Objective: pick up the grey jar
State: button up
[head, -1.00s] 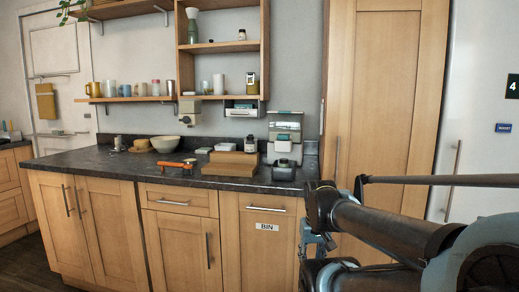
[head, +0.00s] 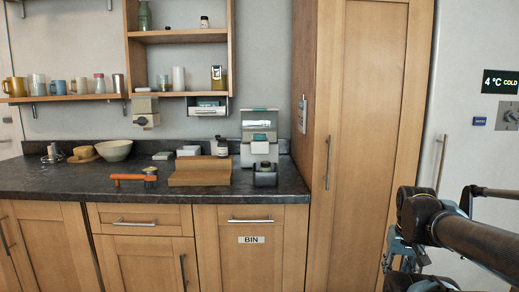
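I cannot tell for certain which thing is the grey jar. A dark grey, jar-like thing (head: 265,175) with a paler top stands on the counter, near its right end, in front of a white machine (head: 259,133). A small dark bottle (head: 221,147) with a white lid stands left of the machine. A small grey container (head: 162,82) sits on the shelf above. My gripper (head: 398,262) is at the lower right, well away from the counter things, in front of the tall cabinet. Its fingers are too small and partly cut off to read.
The dark counter (head: 60,182) holds a wooden block (head: 200,172), an orange-handled tool (head: 130,178) and a pale bowl (head: 114,150). Mugs and jars line the shelf (head: 70,98). A tall wooden cabinet (head: 365,120) stands right of the counter. The counter's front strip is mostly clear.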

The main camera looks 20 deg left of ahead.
aim_at(222, 145)
jog(key=z, duration=1.25)
jog(key=k, duration=0.6)
jog(key=u, duration=1.9)
